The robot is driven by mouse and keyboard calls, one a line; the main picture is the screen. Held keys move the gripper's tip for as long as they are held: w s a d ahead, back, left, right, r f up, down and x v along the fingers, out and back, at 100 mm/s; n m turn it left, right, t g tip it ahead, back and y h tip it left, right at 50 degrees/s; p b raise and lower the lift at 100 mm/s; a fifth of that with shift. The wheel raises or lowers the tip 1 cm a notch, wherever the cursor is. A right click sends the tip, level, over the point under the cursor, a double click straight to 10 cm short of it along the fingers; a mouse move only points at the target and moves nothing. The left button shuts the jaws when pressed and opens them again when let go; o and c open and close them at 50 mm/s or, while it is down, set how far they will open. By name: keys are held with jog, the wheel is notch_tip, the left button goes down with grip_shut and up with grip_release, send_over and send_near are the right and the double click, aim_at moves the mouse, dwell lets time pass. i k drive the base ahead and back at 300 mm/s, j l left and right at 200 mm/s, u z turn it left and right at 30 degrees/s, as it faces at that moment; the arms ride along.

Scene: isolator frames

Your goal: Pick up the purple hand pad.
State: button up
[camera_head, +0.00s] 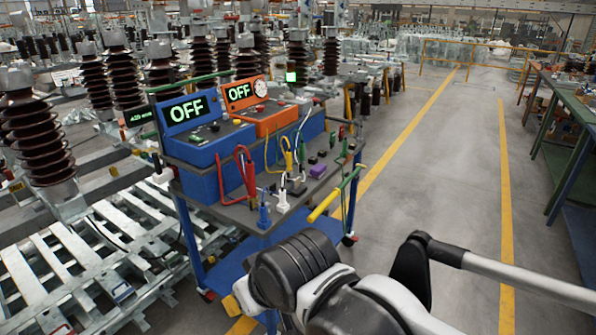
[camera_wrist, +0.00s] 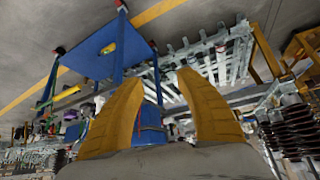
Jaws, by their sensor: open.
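The purple hand pad (camera_head: 318,171) is a small purple block lying on the grey top of the blue cart (camera_head: 266,212), near the cart's right edge in the head view. Cables and clamps lie close to its left. My gripper (camera_wrist: 164,80) shows two yellow fingers spread apart with nothing between them in the wrist view. In the head view only a bit of a yellow finger shows, below the cart top and well apart from the pad. I cannot clearly make out the pad in the wrist view.
A blue OFF box (camera_head: 205,128) and an orange OFF box (camera_head: 262,108) stand on the cart. A red cable (camera_head: 246,172) and a white plug (camera_head: 282,201) are nearer. A yellow-ended green handle (camera_head: 324,206) sticks out at the cart's right. The aisle floor (camera_head: 440,170) is clear.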

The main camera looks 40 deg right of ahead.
aim_at(318, 170)
jog(key=i+l+z, duration=0.6)
jog(key=i, duration=0.25)
jog(key=i+l+z, duration=0.15)
jog(key=i+z, duration=0.15)
jog(key=i, duration=0.15)
jog(key=i+z, duration=0.3)
jog(key=i, duration=0.2)
